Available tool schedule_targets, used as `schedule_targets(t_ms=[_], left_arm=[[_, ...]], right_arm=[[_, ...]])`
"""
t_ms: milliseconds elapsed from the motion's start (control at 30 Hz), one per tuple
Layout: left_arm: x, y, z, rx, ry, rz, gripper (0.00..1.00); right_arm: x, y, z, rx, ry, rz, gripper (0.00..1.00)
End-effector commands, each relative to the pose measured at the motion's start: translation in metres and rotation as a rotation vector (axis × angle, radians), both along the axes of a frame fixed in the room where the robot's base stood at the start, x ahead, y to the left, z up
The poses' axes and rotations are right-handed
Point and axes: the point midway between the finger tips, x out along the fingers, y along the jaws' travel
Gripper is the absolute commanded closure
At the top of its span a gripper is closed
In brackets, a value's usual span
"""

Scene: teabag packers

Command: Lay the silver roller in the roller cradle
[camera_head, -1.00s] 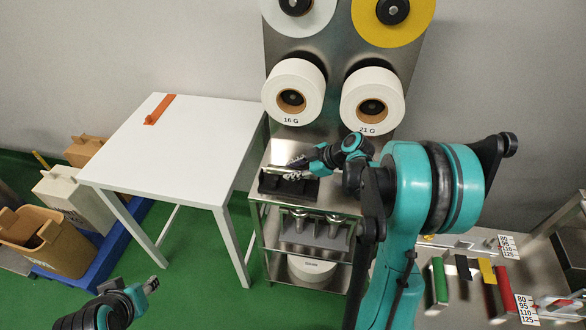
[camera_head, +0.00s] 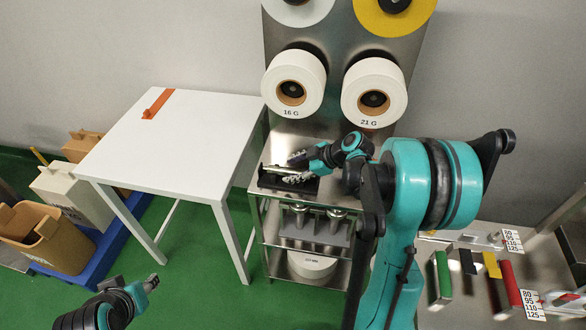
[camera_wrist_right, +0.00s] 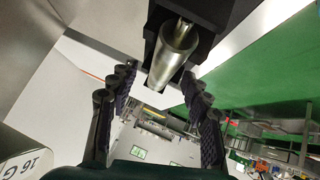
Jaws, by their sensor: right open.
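The silver roller (camera_head: 281,170) lies on the black roller cradle (camera_head: 268,182) on the steel stand. In the right wrist view, the roller (camera_wrist_right: 172,52) rests against the black cradle (camera_wrist_right: 212,14), with one end sticking out toward my fingers. My right gripper (camera_head: 299,168) is open beside the roller. Its two fingers (camera_wrist_right: 158,108) are spread apart, and a gap shows between them and the roller. The far part of the roller's seat is hidden. My left gripper (camera_head: 151,284) hangs at the lower left, away from the stand; its jaw opening is too small to judge.
Paper rolls (camera_head: 294,84) hang on the steel panel above the cradle. A white table (camera_head: 175,145) with an orange piece (camera_head: 157,104) stands to the left. Coloured bars (camera_head: 508,284) lie on the right-hand bench. Metal parts fill the shelf (camera_head: 310,230) below the cradle.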

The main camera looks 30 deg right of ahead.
Motion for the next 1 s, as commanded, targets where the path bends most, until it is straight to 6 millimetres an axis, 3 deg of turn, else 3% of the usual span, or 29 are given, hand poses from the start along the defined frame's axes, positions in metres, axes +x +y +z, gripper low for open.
schedule_targets(t_ms=[167, 600, 867, 1000], left_arm=[[0.0, 0.0, 0.0, 0.0, 0.0, 0.0, 0.6], [0.0, 0.0, 0.0, 0.0, 0.0, 0.0, 0.6], [0.0, 0.0, 0.0, 0.0, 0.0, 0.0, 0.6], [0.0, 0.0, 0.0, 0.0, 0.0, 0.0, 0.6]], right_arm=[[-0.01, -0.008, 0.012, 0.001, 0.001, -0.003, 0.52], [-0.06, -0.048, 0.071, 0.0, 0.001, -0.004, 0.52], [-0.069, -0.055, 0.081, 0.0, 0.0, 0.0, 0.52], [-0.071, -0.049, 0.082, 0.004, 0.017, -0.012, 0.52]])
